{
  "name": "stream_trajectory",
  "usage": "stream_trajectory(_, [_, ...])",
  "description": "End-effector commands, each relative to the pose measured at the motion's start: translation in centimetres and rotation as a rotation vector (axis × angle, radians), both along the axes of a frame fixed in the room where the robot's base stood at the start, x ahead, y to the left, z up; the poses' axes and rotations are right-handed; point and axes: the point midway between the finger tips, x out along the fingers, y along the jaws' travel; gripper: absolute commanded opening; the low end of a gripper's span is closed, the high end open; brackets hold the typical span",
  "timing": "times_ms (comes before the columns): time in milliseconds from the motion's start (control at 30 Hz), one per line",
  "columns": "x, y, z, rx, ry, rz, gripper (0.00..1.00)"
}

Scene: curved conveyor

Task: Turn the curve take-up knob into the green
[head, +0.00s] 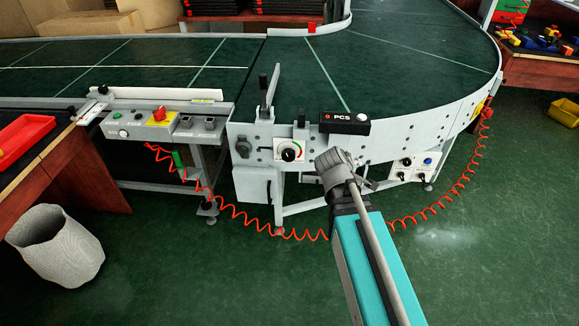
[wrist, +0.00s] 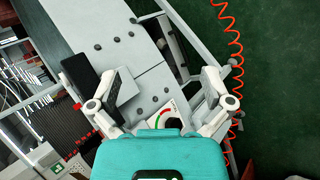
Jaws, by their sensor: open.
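The curve take-up knob (head: 289,152) is black with a white pointer line, on a white dial plate on the conveyor's grey side panel. In the wrist view the dial plate (wrist: 159,109) shows a red and a green arc. The dark knob (wrist: 173,123) is partly hidden behind my teal gripper housing. My gripper (wrist: 168,84) is open and empty, its two fingers spread to either side of the dial. In the head view my arm's end is just right of and below the knob; the fingers are not clear there. Contact with the knob is not visible.
A black PCS box (head: 345,122) sits on the panel's top edge, right of the knob. An upright lever (head: 268,92) stands to the left. A coiled red cable (head: 390,222) hangs below. A control box (head: 165,120) stands left; green floor is open at right.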

Motion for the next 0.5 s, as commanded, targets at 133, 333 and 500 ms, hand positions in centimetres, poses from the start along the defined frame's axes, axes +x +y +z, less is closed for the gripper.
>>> stream_trajectory(133, [1.8, 1.2, -2.5, -0.154, -0.025, 0.151, 1.0])
stream_trajectory(333, [4.0, 3.2, -4.2, -0.37, -0.051, 0.346, 1.0])
stream_trajectory(500, [5.6, 5.5, -5.5, -0.565, -0.068, 0.506, 1.0])
